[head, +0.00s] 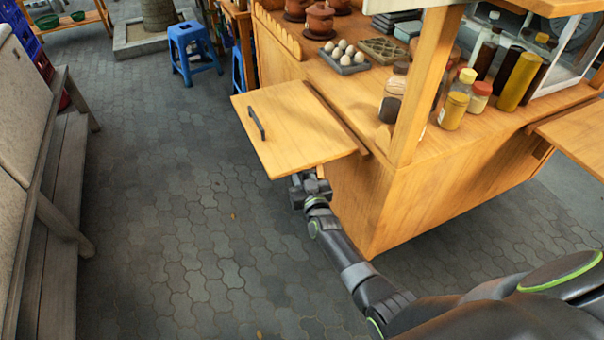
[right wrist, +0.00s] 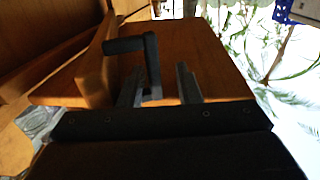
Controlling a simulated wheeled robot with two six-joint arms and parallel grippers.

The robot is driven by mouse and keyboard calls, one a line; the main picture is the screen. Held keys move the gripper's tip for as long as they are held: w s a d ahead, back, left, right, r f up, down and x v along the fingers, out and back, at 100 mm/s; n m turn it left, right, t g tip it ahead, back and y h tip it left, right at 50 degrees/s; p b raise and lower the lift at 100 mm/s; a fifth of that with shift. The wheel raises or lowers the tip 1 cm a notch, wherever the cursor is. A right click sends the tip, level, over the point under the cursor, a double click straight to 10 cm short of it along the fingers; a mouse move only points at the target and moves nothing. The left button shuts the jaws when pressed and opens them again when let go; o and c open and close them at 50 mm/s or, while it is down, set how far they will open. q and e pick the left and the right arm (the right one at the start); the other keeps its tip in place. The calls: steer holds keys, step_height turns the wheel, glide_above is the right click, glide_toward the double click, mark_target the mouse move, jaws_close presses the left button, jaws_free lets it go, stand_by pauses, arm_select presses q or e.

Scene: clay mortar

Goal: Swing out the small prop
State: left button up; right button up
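A wooden flap (head: 290,120) with a black handle (head: 256,122) sticks out from the side of the cart, looking about level. My right gripper (head: 308,182) is at its near lower edge. In the right wrist view, the flap's underside (right wrist: 195,50) shows with a narrow wooden piece (right wrist: 95,68), seemingly the small prop, beside it. A dark bent handle (right wrist: 152,62) appears fixed to that piece. The right gripper's fingers (right wrist: 160,85) are apart, with the handle's lower end between them; contact cannot be told. In the head view the prop is mostly hidden. My left gripper is out of view.
The wooden cart (head: 450,185) stands right of the gripper, with jars (head: 454,108) and an egg tray (head: 344,58) on top. A blue stool (head: 192,50) stands behind the flap. A wooden bench (head: 55,220) is at left. The paved floor (head: 180,230) between is clear.

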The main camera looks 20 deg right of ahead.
steer(key=s, duration=1.7)
steer(key=shift+s+a+b, duration=0.25)
steer(key=shift+a+b, duration=0.05)
steer(key=shift+a, duration=0.15)
